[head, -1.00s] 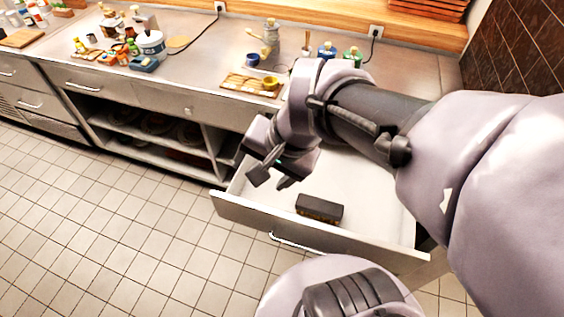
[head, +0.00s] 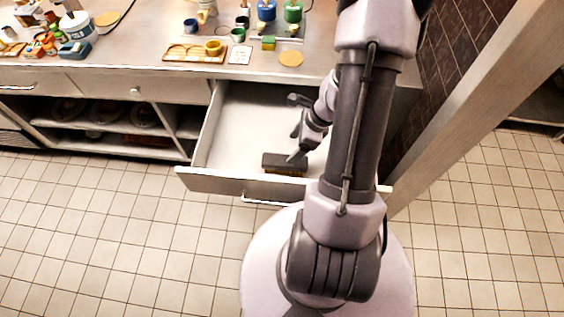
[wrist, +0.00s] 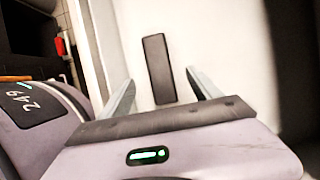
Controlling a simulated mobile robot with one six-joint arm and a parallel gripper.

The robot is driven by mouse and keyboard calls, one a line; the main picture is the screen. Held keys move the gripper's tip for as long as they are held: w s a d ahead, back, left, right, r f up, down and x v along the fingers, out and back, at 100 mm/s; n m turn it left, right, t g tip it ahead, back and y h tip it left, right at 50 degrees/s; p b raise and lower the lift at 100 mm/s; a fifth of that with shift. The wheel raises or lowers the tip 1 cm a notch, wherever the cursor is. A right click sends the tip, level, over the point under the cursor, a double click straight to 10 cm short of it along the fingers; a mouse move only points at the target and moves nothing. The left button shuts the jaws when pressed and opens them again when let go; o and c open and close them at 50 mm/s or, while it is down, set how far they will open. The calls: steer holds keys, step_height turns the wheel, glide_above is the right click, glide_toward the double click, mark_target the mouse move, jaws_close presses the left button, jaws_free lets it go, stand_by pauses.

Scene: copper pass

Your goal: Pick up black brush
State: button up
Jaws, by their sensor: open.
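The black brush (head: 280,162) lies in the open white drawer (head: 232,150), near its front wall. It is a dark oblong block with a tan lower edge. In the wrist view the brush (wrist: 158,68) lies ahead, between the lines of my two fingers, with its near end close to the fingertips. My gripper (head: 296,140) is over the drawer just above the brush; one finger overlaps it in the head view. My gripper (wrist: 163,85) is open and empty. Whether a finger touches the brush is not clear.
The drawer's front panel (head: 225,184) stands out over the tiled floor. The counter (head: 130,55) above holds a wooden tray (head: 193,54), jars and small items. A brown tiled wall (head: 440,90) is at the right. The drawer's left part is empty.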

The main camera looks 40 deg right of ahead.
mark_target(283, 159)
steer(key=b+x, duration=0.2)
steer(key=x, duration=0.3)
steer(key=shift+s, duration=0.1)
steer(key=b+x, duration=0.2)
steer(key=x, duration=0.1)
steer(key=s+b+x, duration=0.1)
steer(key=shift+w+d+f, duration=0.1)
steer(key=shift+w+f, duration=0.05)
steer(key=shift+f, duration=0.35)
steer(key=shift+w+f, duration=0.1)
jaws_close()
step_height(283, 159, up, 10)
steer(key=p, duration=0.6)
